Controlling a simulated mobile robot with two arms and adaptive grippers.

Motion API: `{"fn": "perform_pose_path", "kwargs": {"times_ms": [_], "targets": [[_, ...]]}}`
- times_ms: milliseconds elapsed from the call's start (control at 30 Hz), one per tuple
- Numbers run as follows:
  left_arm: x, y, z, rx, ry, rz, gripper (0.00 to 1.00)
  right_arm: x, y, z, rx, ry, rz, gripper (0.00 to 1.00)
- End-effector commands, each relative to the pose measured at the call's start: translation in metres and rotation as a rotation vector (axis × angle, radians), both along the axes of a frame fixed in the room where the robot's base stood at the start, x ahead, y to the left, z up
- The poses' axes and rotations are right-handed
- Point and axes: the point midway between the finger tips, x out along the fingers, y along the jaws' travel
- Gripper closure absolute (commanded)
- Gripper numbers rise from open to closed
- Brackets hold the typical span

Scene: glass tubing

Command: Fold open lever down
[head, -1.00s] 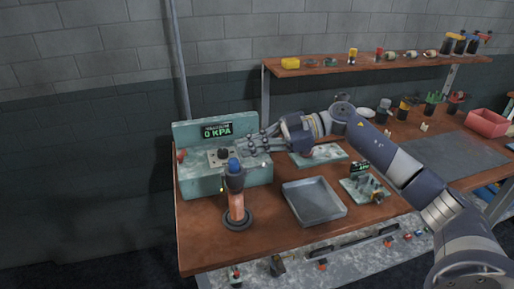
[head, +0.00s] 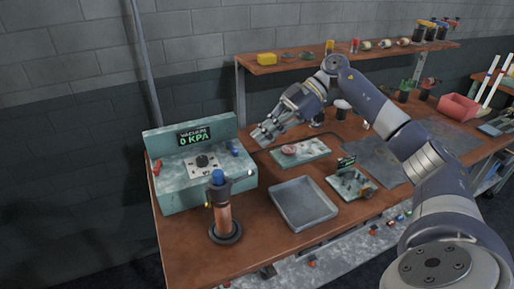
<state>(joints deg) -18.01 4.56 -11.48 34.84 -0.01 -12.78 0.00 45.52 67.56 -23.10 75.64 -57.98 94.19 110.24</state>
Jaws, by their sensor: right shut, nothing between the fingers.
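A pale green vacuum box (head: 175,203) stands at the left end of the wooden bench, its display reading "VACUUM 0 KPA". A black knob (head: 202,161) sits on a plate on its sloped top. A small red lever (head: 156,167) is at the box's left edge, and a small blue lever or handle (head: 234,149) is at its right; their exact positions are too small to tell. My right gripper (head: 264,139) is shut and empty, just right of the box and apart from the blue lever. My left gripper is not in view.
A blue-capped upright holder (head: 222,218) stands in front of the box. A grey tray (head: 303,224), a small plate with a round part (head: 313,147) and a small fixture (head: 351,187) lie to the right. A shelf (head: 290,67) runs behind my right arm.

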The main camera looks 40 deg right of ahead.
Motion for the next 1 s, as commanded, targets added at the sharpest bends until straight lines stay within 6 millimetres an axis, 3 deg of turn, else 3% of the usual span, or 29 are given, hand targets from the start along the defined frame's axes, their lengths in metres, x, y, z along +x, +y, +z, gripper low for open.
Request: {"fn": "perform_pose_path", "kwargs": {"times_ms": [300, 467, 533, 700, 1000], "targets": [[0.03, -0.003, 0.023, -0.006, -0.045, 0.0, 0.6, 0.011, 0.051, -0.033, 0.003, 0.002, 0.004, 1.0], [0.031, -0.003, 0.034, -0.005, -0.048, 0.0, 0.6, 0.017, 0.077, -0.051, 0.004, 0.001, 0.003, 1.0], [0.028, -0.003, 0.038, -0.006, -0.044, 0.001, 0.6, 0.015, 0.062, -0.058, 0.001, 0.004, -0.005, 1.0], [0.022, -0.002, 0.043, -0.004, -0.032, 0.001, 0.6, 0.011, 0.047, -0.07, 0.001, 0.002, -0.003, 1.0], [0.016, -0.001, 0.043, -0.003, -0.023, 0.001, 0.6, 0.01, 0.041, -0.076, 0.001, -0.002, 0.0, 1.0]]}}
